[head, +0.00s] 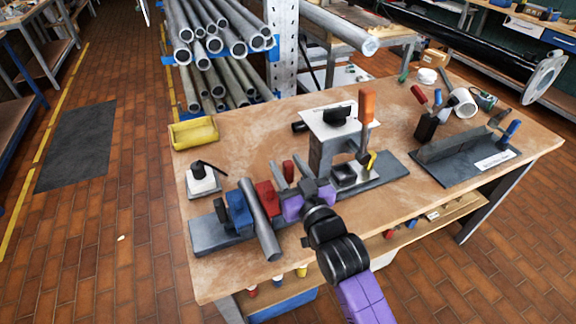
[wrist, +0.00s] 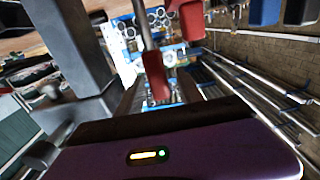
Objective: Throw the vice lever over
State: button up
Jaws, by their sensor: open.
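A red-handled lever (head: 288,171), probably the vice lever, shows at my gripper (head: 291,174). My gripper is open, its fingers pointing away from me toward the back of the bench. In the wrist view the red grip (wrist: 155,76) on a grey rod appears between the dark fingers (wrist: 158,92). I cannot tell whether they touch it. The lever's lower end is hidden.
An upright grey stand (head: 322,152) with an orange-handled lever (head: 367,105) is close right of my gripper. A small black-handled device (head: 203,180) and a yellow bin (head: 194,134) stand at left. A dark fixture (head: 465,152) is at right. The bench (head: 245,135) is bare behind the vice.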

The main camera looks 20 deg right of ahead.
jog(key=shift+c, duration=0.2)
grip_shut()
jog(key=shift+f, duration=0.1)
dwell(1.1)
